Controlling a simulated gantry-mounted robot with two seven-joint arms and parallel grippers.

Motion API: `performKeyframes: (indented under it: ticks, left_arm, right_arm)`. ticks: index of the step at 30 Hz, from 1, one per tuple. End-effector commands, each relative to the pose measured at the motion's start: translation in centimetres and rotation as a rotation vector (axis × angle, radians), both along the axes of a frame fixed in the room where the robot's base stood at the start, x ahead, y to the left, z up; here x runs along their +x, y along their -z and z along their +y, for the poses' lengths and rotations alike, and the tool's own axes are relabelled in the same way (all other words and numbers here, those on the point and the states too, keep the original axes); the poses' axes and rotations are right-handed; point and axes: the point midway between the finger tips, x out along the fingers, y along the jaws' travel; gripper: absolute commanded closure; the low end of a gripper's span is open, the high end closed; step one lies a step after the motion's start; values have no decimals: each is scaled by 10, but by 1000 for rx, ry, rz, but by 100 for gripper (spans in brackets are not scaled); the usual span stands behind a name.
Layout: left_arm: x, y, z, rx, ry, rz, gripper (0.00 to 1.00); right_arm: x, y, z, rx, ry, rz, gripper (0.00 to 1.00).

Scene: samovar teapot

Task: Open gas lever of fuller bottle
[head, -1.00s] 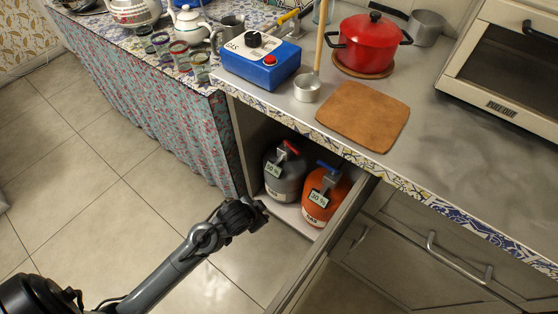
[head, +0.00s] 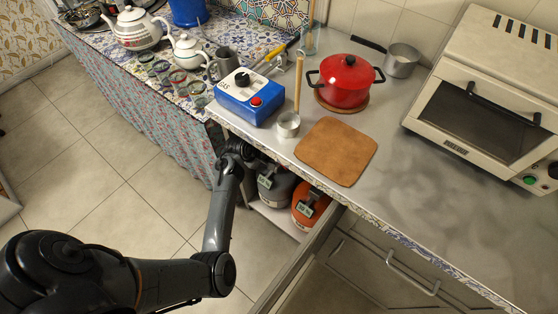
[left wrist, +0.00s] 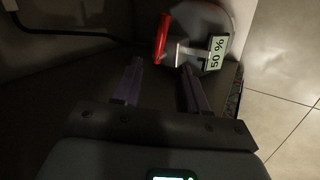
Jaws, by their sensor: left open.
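The grey gas bottle (head: 276,188) stands in the open cabinet under the counter. In the left wrist view it bears a "50 %" label (left wrist: 216,53) and a red lever (left wrist: 162,38). The orange gas bottle (head: 308,207) stands to its right; its label is too small to read now, but read 30 % in the earlier head view. My left gripper (head: 246,157) is at the cabinet's upper left opening, by the grey bottle. In the left wrist view its fingers (left wrist: 160,82) are open and empty, pointing at the bottle top, with the red lever just beyond the left finger. My right gripper is not in view.
The counter edge (head: 300,170) overhangs the bottles. The open cabinet door (head: 300,260) stands to the right of the opening. A blue gas box (head: 250,100), a small pot (head: 288,124) and a brown board (head: 337,152) are on the counter above. The tiled floor at left is clear.

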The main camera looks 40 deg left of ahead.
Motion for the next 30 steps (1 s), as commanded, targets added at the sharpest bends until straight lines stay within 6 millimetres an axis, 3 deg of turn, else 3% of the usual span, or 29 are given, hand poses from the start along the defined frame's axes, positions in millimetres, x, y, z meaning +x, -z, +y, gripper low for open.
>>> performKeyframes:
  ticks: [3,12,19,30]
  left_arm:
    - [11,22,-1,1,1,1,57]
    - [36,58,-4,2,2,0,57]
    - [45,70,-5,3,1,1,57]
    - [46,71,-6,3,1,1,60]
  right_arm:
    - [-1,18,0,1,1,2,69]
    - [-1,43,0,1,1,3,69]
    - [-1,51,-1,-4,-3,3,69]
    - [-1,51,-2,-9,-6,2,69]
